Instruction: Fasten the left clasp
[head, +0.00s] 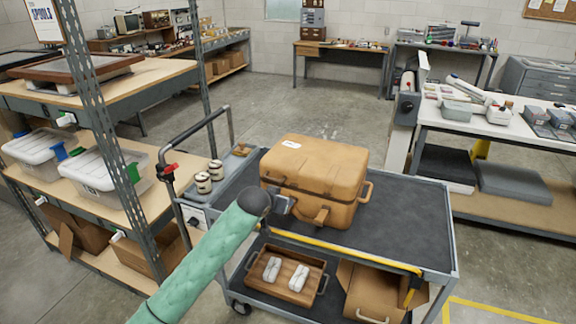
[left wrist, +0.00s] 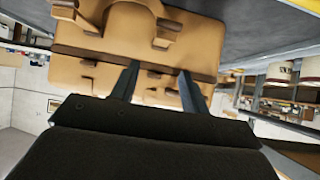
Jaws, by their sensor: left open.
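A tan case (head: 315,170) with its lid down sits on the cart's top deck. My left gripper (head: 284,205) is at the left part of its front face and covers that area in the head view. In the left wrist view the case (left wrist: 110,30) appears upside down. My left gripper (left wrist: 158,78) is open there, its two dark fingers pointing at the case near the lid seam. A tan fitting (left wrist: 158,88) shows between the fingers, partly hidden by the gripper body; I cannot tell whether this left clasp is fastened or touched. My right gripper is not in view.
The grey cart (head: 405,225) has free deck right of the case. Small jars (head: 203,182) stand at its left end. A wooden tray (head: 287,275) and a cardboard box (head: 375,293) are on its lower shelf. Shelving (head: 125,170) stands left, a white bench (head: 500,125) right.

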